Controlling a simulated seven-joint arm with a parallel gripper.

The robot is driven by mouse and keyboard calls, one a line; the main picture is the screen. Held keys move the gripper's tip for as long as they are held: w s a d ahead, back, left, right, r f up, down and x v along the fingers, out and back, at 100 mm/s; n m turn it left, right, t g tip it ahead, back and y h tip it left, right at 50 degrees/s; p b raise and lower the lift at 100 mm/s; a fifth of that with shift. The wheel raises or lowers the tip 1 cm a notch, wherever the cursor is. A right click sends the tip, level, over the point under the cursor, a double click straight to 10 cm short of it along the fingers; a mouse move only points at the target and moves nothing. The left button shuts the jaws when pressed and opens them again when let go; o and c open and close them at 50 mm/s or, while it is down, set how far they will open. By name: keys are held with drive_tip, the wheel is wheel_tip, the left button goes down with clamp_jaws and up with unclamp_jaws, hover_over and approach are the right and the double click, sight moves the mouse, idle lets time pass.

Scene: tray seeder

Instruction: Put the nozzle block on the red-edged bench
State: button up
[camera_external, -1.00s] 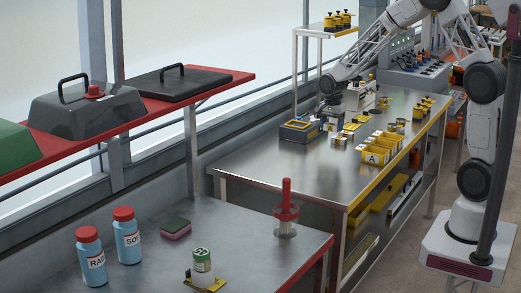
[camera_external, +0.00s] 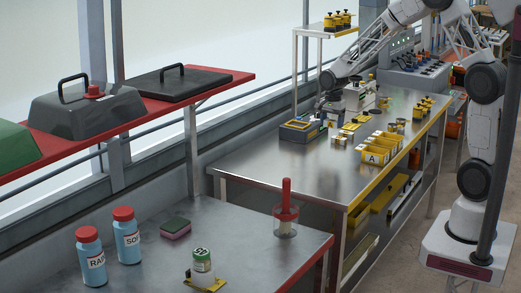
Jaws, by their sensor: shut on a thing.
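My gripper (camera_external: 326,104) is small and far off, above the back left part of the steel bench with a yellow edge. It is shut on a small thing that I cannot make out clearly. I cannot tell for sure whether that thing is the nozzle block, and I cannot pick the block out elsewhere. The red-edged bench (camera_external: 130,262) is in the foreground, well away from my gripper. Its right front part is bare metal.
On the red-edged bench stand two blue bottles (camera_external: 127,241), a sponge (camera_external: 176,228), a green-lidded jar (camera_external: 202,261), a yellow bracket (camera_external: 207,284) and a red-handled tool in a clear cup (camera_external: 285,222). Yellow bins (camera_external: 372,158) and a blue-grey box (camera_external: 298,131) stand on the steel bench (camera_external: 270,175).

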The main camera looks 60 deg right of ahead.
drive_tip(key=shift+a, duration=0.1)
drive_tip(key=w+a+f+n, duration=0.1)
drive_tip(key=w+a+n, duration=0.15)
drive_tip(key=a, duration=0.95)
drive_tip(key=w+a+f+n, duration=0.1)
drive_tip(key=a+n, duration=0.2)
drive_tip(key=a, duration=0.9)
drive_tip(key=w+a+n, duration=0.2)
drive_tip(key=a+n, duration=0.1)
drive_tip(key=a, duration=0.9)
drive_tip(key=s+a+f+n, duration=0.1)
drive_tip(key=s+a+n, duration=0.2)
drive_tip(key=a, duration=0.9)
drive_tip(key=s+a+f+n, duration=0.1)
drive_tip(key=s+a+n, duration=0.2)
drive_tip(key=s+a, duration=0.4)
drive_tip(key=s+a+f+n, duration=0.1)
drive_tip(key=s+a+n, duration=0.2)
drive_tip(key=a, duration=1.6)
drive_tip(key=shift+s+f, duration=0.35)
drive_tip(key=shift+s, duration=0.9)
drive_tip(key=shift+n, duration=0.25)
drive_tip(key=shift+f, duration=3.1)
drive_tip(key=shift+f, duration=0.1)
